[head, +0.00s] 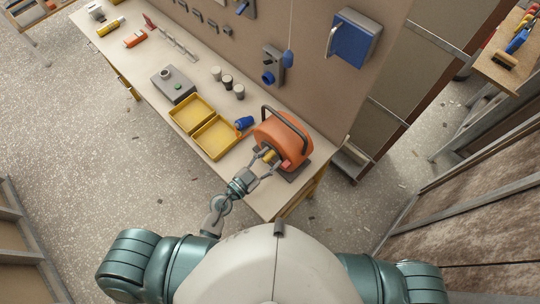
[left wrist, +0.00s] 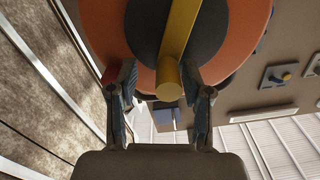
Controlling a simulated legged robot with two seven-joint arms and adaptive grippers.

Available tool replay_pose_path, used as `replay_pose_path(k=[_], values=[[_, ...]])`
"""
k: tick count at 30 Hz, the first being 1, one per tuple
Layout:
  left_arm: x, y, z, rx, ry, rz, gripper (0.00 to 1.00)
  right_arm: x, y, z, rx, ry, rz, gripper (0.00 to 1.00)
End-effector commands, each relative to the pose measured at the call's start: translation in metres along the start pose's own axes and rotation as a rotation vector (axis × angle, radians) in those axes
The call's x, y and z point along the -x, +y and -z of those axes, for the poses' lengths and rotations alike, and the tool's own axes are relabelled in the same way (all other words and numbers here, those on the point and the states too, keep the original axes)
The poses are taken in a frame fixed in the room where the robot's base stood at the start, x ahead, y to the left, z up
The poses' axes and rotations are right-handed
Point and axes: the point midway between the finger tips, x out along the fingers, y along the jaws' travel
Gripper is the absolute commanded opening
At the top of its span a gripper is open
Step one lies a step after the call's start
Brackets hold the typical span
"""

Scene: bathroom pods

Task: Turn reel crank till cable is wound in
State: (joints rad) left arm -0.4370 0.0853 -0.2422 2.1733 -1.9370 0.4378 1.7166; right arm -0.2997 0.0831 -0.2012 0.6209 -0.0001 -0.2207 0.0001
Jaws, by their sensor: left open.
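The orange cable reel (head: 274,133) with a dark carrying frame stands at the near right end of the workbench. In the left wrist view its orange disc (left wrist: 242,40) and dark hub fill the top. A yellow crank arm (left wrist: 182,30) ends in a yellow crank handle (left wrist: 168,78) pointing at the camera. My left gripper (head: 264,162) is at the reel's near face. In the left wrist view the open left gripper (left wrist: 166,90) has one finger on each side of the crank handle, with gaps visible. No loose cable can be made out. My right gripper is out of view.
The workbench (head: 262,204) carries a yellow open case (head: 213,137), a blue object (head: 244,123), a grey box (head: 173,84) and several small cups. A pegboard wall with a blue box (head: 353,38) rises behind. Open floor lies left of the bench.

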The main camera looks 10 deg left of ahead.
Motion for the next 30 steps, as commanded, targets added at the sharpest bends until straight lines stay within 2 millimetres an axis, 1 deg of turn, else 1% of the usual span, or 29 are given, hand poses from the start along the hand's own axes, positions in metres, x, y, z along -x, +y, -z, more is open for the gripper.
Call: replay_pose_path(k=[2,6,11,12,14,15,17,18,20,30], values=[[-0.005,-0.002,0.0,-0.002,0.001,0.001,0.49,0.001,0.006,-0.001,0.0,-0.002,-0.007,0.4],[-0.005,-0.004,-0.001,0.001,0.001,0.0,0.49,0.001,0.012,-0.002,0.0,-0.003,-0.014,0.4],[-0.005,-0.004,-0.001,0.001,0.001,0.0,0.49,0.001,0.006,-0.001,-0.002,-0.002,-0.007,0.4],[-0.006,-0.003,-0.001,0.0,0.001,0.0,0.44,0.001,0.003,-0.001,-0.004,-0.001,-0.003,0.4],[-0.007,-0.002,-0.001,-0.001,0.0,0.0,0.29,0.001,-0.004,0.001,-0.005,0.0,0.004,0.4],[-0.007,-0.001,0.0,-0.001,0.0,0.0,0.19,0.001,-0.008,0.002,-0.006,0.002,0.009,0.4],[-0.007,-0.001,0.0,-0.001,-0.001,0.0,0.04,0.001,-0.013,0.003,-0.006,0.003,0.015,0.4],[-0.008,-0.001,0.0,-0.002,-0.001,0.0,0.0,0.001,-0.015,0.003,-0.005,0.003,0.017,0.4],[-0.008,0.0,0.0,-0.003,-0.002,0.0,0.0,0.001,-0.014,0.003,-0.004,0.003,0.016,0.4],[-0.009,0.001,0.001,-0.001,0.001,-0.003,0.0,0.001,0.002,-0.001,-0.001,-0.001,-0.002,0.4]])
